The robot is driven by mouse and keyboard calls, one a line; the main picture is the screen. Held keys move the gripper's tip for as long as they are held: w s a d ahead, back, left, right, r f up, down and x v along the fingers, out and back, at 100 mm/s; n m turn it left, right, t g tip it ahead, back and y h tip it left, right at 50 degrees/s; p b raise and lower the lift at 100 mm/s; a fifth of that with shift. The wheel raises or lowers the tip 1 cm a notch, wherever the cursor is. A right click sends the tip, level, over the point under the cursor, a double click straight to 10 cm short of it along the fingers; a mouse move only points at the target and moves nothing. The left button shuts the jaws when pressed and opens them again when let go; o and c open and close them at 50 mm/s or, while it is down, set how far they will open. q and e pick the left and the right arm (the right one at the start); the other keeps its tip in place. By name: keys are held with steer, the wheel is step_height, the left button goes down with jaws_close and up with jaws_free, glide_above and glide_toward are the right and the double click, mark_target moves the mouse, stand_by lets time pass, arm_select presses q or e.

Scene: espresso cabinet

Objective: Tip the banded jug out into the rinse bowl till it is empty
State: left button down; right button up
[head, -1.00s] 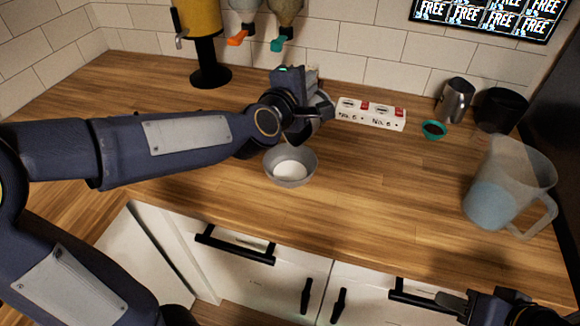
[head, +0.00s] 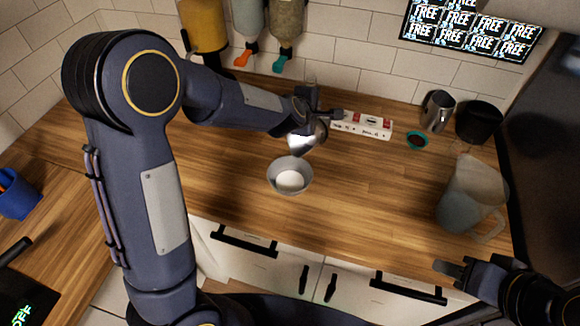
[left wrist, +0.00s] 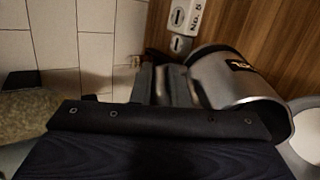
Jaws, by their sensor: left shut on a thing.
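My left gripper (head: 303,112) is shut on a shiny metal jug (head: 308,138), behind and above the rinse bowl. The left wrist view shows the jug (left wrist: 232,75) close up, with a dark lettered patch on its side; I cannot make out a full band. The jug is tilted, its rim towards the bowl. Its inside is hidden, and I see no stream. The grey rinse bowl (head: 273,181) stands upright on the counter with white contents; part of it shows in the left wrist view (left wrist: 302,140). My right gripper (head: 450,272) is low at the right, its opening unclear.
A white power strip (head: 362,126) lies behind the jug. A metal pitcher (head: 438,110), a teal cup (head: 416,140), a black container (head: 479,121) and a large clear pitcher (head: 468,200) stand to the right. Dispensers (head: 247,20) hang at the back. The counter right of the bowl is clear.

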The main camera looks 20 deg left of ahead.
arm_select(q)
steer(key=p, duration=0.2)
steer(key=w+g+p, duration=0.1)
steer(key=shift+d+f+p, duration=0.1)
steer(key=shift+f+p, duration=0.2)
steer(key=shift+p, duration=0.05)
steer(key=shift+w+f+g+b, duration=0.1)
steer(key=shift+f+g+b, duration=0.3)
steer(key=shift+f+b, duration=0.2)
steer(key=shift+w+d+f+g+y, duration=0.25)
steer(key=shift+w+f+g+y, duration=0.15)
steer(key=shift+w+f+g, duration=0.6)
steer(key=shift+w+d+f+g+y, duration=0.15)
steer(key=shift+w+f+g, duration=0.5)
steer(key=shift+w+g, duration=0.2)
steer(key=shift+w+d+f+g+y, duration=0.2)
steer(key=shift+w+f+g, duration=0.4)
steer(key=shift+w+g, duration=0.25)
steer(key=shift+w+d+f+g+y, duration=0.1)
steer(key=shift+w+f+g+y, duration=0.05)
steer(key=shift+w+f+g, duration=0.6)
steer(key=shift+w+d+f+g, duration=0.15)
steer(key=shift+w+g, duration=0.45)
steer(key=shift+g, duration=0.45)
arm_select(e)
steer(key=shift+r, duration=1.75)
